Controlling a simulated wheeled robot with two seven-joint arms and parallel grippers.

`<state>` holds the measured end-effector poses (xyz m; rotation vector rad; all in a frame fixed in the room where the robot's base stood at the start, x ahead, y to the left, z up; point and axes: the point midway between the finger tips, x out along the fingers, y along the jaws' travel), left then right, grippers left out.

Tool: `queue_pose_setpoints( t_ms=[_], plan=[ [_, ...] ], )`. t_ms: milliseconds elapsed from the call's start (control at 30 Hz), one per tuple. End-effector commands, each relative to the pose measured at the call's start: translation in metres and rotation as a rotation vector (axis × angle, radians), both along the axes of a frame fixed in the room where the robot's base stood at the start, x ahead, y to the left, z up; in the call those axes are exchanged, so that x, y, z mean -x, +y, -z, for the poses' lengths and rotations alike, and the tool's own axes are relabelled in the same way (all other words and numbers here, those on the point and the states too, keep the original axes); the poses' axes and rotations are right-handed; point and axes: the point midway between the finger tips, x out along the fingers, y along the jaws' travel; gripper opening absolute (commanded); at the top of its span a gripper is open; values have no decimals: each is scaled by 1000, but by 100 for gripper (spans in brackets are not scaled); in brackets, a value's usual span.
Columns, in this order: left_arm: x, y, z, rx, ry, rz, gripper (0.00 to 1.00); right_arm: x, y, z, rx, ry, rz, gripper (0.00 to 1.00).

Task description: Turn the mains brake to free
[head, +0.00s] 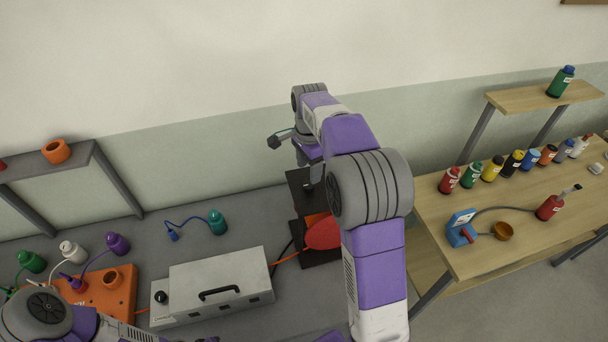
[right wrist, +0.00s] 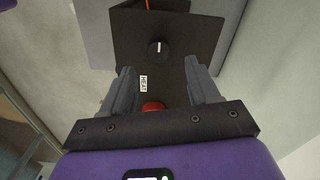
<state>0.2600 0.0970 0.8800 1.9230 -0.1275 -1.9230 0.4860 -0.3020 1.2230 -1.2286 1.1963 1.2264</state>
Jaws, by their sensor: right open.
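A black panel (right wrist: 190,45) carries a round black knob (right wrist: 158,48) with a white pointer line, a white label reading HEAT and a red rounded part (right wrist: 153,105). No label that I can read says mains brake or free. In the right wrist view my right gripper (right wrist: 160,74) is open and empty, its fingers apart with the panel beyond them. In the head view my right gripper (head: 314,173) is over the black stand (head: 301,183), partly hidden by my arm. Whether the fingers touch anything is unclear. My left arm shows at lower left, its gripper out of view.
A grey box (head: 215,283) with a handle and a black knob (head: 161,297) stands left of the stand. A red rounded part (head: 323,232) is close to my arm. An orange block (head: 108,292) and bottles are further left; the wooden table (head: 440,220) holds several bottles.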

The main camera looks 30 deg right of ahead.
Motion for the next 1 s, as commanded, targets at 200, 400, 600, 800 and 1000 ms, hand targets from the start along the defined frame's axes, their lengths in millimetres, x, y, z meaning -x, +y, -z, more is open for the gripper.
queue_pose_setpoints(
  t_ms=[200, 400, 600, 800, 1000],
  plan=[
    [0, 0, 3, 0, 0, -1, 43, 1, 0, 38, -1, 4, 1, 60],
    [0, 0, 4, 0, -1, 0, 43, 0, 0, 57, 0, 1, -2, 60],
    [0, 0, 4, 0, -1, 0, 43, 0, 0, 60, -1, 0, -2, 60],
    [0, 0, 4, 0, -1, 0, 43, 0, 0, 60, -1, 0, -2, 48],
    [0, 0, 4, 0, -1, 0, 43, 0, 0, 60, -1, 0, -2, 18]
  ],
)
